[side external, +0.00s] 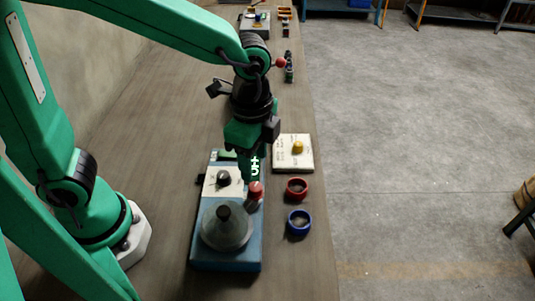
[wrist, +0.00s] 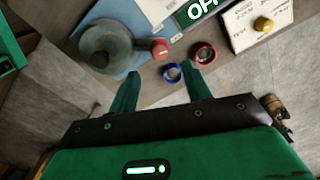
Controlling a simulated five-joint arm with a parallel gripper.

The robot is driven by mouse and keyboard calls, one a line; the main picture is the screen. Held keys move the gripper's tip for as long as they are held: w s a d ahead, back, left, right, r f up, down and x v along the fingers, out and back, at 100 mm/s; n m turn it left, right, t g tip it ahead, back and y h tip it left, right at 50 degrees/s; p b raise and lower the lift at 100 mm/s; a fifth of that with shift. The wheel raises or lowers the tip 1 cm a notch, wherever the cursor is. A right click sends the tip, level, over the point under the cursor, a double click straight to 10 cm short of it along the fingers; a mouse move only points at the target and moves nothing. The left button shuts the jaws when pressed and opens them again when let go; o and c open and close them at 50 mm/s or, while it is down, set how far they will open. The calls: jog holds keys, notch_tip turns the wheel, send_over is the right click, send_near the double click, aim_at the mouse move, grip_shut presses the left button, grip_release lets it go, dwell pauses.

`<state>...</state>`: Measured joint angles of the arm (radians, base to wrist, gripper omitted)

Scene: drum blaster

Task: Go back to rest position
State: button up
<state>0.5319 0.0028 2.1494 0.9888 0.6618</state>
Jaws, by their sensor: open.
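My gripper (wrist: 160,69) is open, with its two green fingers apart and nothing between them. In the side external view my gripper (side external: 252,172) hangs over the right part of a blue machine (side external: 201,252). A red knob (side external: 256,189) shows at the machine's right edge, just below the gripper; in this view I cannot tell whether they touch. In the wrist view the red knob (wrist: 160,50) lies beyond the fingertips and outside the grip. The machine also carries a grey cone-shaped part (side external: 226,229) and a black knob (side external: 223,178) on a white panel.
A red ring (side external: 297,189) and a blue ring (side external: 299,222) stand right of the machine. A white board (side external: 284,163) with a yellow knob (side external: 298,147) lies behind them. Small items (side external: 289,65) line the far bench. The bench's right edge drops to grey floor (side external: 420,180).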

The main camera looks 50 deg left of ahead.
jog(key=shift+r, duration=0.25)
jog(key=shift+a+r, duration=0.1)
jog(key=shift+a+r, duration=0.1)
jog(key=shift+a, duration=0.1)
jog(key=s+a+r+n+t, duration=0.2)
jog(key=s+a+r+n, duration=0.1)
jog(key=a+n, duration=0.3)
jog(key=s+a+r+n+t, duration=0.3)
jog(key=a+n, duration=0.4)
jog(key=a, duration=0.3)
jog(key=shift+r+n+t, duration=0.3)
jog(key=shift+r, duration=0.4)
